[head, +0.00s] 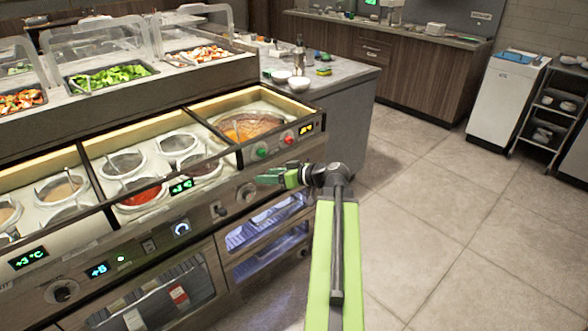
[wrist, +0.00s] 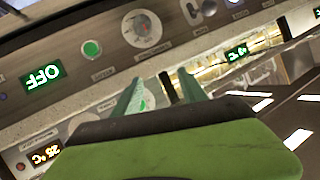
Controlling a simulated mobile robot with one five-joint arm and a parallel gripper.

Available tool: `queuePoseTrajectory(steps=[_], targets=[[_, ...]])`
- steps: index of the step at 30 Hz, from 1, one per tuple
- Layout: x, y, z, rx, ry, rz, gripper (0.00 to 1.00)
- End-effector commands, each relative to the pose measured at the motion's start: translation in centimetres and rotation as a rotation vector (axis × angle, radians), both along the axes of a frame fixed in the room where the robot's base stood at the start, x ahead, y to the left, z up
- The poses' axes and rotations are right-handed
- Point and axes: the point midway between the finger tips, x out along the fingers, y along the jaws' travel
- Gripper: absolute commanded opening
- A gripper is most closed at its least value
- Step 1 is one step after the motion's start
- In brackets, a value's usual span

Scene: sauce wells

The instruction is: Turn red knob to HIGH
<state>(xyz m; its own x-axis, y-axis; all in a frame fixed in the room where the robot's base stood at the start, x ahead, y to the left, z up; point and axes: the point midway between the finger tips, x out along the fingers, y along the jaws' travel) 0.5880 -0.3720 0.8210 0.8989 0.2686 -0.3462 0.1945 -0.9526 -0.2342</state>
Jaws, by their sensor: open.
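The red knob (head: 288,137) sits on the front strip of the right-hand well, right of a green knob (head: 262,151), in the head view. My gripper (head: 268,178) is below and in front of these knobs, apart from the red knob. In the wrist view my gripper (wrist: 162,83) is open, with two green fingers reaching toward the counter front and nothing held between them. A round dial (wrist: 142,28) with a grey centre lies beyond the fingertips. I cannot tell whether the red knob shows in the wrist view, and its setting is too small to read.
An amber display (head: 306,128) is beside the red knob. In the wrist view a green display (wrist: 42,76) reads OFF, and a green round button (wrist: 91,48) is near it. Sauce pots (head: 123,163) fill the wells to the left. The tiled floor (head: 450,220) at right is clear.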

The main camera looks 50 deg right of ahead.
Motion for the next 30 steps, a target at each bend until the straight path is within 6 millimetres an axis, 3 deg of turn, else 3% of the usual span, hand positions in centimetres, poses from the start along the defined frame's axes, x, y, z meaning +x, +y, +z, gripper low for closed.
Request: queuePoseTrajectory(steps=[1, 3, 6, 9, 12, 19, 30], targets=[[-2.4, -4.6, -1.6, -0.036, -0.095, -0.077, 0.50], [-5.5, -9.3, -0.7, -0.094, -0.212, -0.163, 0.50], [-9.1, -13.8, 0.5, -0.164, -0.319, -0.258, 0.50], [-11.0, -15.9, 1.4, -0.203, -0.368, -0.307, 0.50], [-11.5, -16.3, 1.8, -0.214, -0.381, -0.319, 0.50], [-9.1, -16.5, 1.9, -0.212, -0.380, -0.313, 0.50], [0.4, -17.1, 1.9, -0.210, -0.378, -0.309, 0.50]])
